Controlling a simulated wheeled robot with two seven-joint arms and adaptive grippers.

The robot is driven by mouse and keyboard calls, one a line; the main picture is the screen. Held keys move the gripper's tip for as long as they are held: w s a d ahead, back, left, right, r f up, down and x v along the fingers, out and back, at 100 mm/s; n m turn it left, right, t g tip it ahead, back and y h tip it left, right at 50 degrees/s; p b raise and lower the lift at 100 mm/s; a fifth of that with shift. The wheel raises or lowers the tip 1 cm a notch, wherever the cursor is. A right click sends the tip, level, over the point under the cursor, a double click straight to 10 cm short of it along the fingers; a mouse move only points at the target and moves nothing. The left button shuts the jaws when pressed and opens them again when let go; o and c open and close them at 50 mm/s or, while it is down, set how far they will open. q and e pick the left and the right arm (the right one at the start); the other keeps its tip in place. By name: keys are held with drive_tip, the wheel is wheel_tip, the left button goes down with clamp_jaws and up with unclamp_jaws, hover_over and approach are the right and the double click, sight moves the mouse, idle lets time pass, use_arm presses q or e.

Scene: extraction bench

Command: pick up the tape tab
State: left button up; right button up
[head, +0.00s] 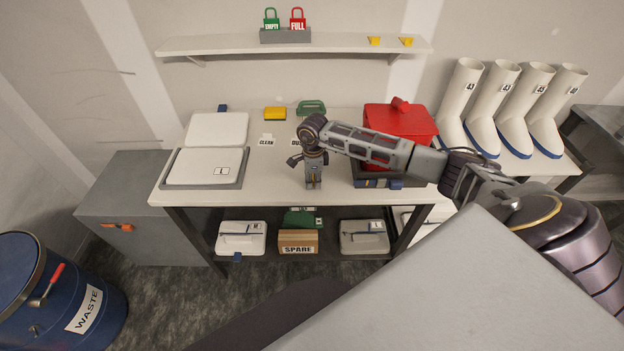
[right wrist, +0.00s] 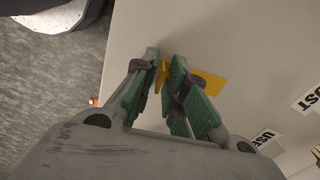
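The tape tab (right wrist: 163,76) shows in the right wrist view as a small yellow piece between the fingertips of my right gripper (right wrist: 165,62). A flat yellow strip (right wrist: 209,82) lies on the pale bench top just right of the fingers. The fingers with green pads stand close together at the tips around the tab; whether they press on it I cannot tell. In the head view my right gripper (head: 313,180) points down at the bench's front edge and hides the tab. My left gripper is not in view.
On the bench (head: 270,185) are a white lidded box (head: 205,168) at left, a yellow sponge-like block (head: 275,113), a green-handled item (head: 311,107) and a red bin (head: 400,122) at right. A blue waste drum (head: 60,295) stands at lower left.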

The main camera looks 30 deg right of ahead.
drive_tip(key=shift+c, duration=0.3)
clamp_jaws()
drive_tip(key=shift+r, duration=0.15)
wheel_tip(320, 180, up, 10)
drive_tip(key=b, duration=0.1)
drive_tip(key=shift+b, duration=0.35)
idle(0.5)
